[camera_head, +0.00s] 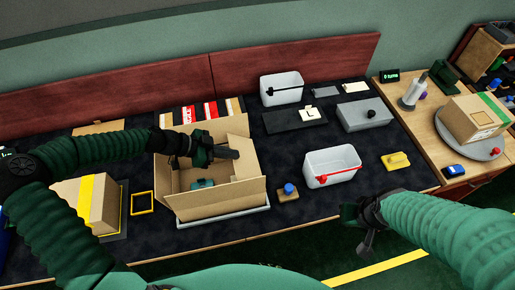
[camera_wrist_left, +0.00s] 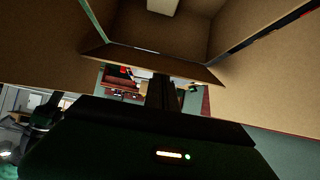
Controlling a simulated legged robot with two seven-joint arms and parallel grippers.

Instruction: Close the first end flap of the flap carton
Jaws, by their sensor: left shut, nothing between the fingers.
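The open flap carton (camera_head: 235,204) stands on a pale tray on the dark table in the head view. Its flaps stand up or splay outward, and a teal item (camera_head: 202,184) lies inside. My left gripper (camera_head: 236,154) is shut and empty, over the carton's opening near its right-hand end flap; contact cannot be told. In the left wrist view, brown cardboard panels (camera_wrist_left: 265,95) surround the shut fingers (camera_wrist_left: 163,92), and a flap edge crosses just beyond them. My right gripper (camera_head: 368,238) hangs at the table's front edge, apart from the carton; its jaw opening is unclear.
A white bin with a red handle (camera_head: 333,166) and a blue-knobbed block (camera_head: 289,191) stand right of the carton. A yellow-striped box (camera_head: 95,203) and a yellow frame (camera_head: 142,203) are to its left. A grey box (camera_head: 365,115) stands at the back right.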

